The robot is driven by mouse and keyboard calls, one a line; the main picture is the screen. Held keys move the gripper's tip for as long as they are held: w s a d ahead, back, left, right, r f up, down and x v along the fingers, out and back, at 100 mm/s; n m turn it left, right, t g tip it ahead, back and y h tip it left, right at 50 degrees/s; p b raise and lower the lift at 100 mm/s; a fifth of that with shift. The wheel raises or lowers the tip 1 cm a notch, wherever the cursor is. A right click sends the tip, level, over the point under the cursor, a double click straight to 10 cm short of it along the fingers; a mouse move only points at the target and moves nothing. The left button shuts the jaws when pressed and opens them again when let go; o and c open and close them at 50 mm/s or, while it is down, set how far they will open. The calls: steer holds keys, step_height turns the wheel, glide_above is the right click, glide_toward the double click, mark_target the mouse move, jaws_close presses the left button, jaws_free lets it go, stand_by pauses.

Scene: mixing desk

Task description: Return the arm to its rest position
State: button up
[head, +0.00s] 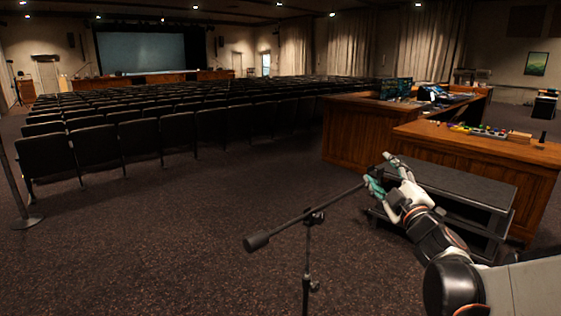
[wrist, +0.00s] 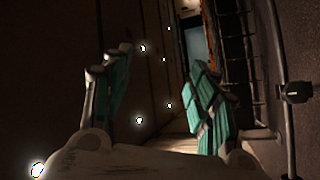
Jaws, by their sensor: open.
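My gripper (head: 380,175) is raised at the right of centre in the head view, in front of a low dark bench. In the wrist view my gripper (wrist: 158,85) has its two green-padded fingers wide apart, with nothing between them. My white and black arm is bent and reaches up from the lower right of the head view. A black stand with a tilted boom (head: 284,230) is close by; the boom's upper end meets the fingers in the picture, and I cannot tell whether they touch.
The low dark bench (head: 460,187) is behind my arm. A wooden desk (head: 490,160) with colourful small items and a mixing desk (head: 350,130) with screens are beyond. Rows of seats (head: 120,135) fill the left. A post (head: 22,220) is at the far left.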

steer(key=s+f+m+g+h, duration=0.2)
steer(key=s+f+m+g, duration=0.2)
steer(key=s, duration=0.5)
steer(key=s+f+m+g+h, duration=0.2)
steer(key=s+f+m+g, duration=0.2)
steer(key=s+m, duration=0.3)
steer(key=s+a+f, duration=0.1)
steer(key=s, duration=0.1)
steer(key=shift+s+f+m+g+h, duration=0.2)
steer(key=shift+s+m+g+h, duration=0.1)
steer(key=shift+s+m+h, duration=0.1)
steer(key=s+a+f+g+y, duration=0.1)
steer(key=s+a+f, duration=0.1)
steer(key=s, duration=0.2)
steer(key=s+a+f+m+g, duration=0.1)
steer(key=s+a+f+g, duration=0.1)
steer(key=s+f, duration=0.1)
steer(key=s+a+f+g+y, duration=0.1)
steer(key=s+a+f, duration=0.1)
steer(key=s, duration=0.3)
steer(key=shift+f+g+y, duration=0.3)
steer(key=shift+f, duration=0.15)
steer(key=shift+c, duration=0.3)
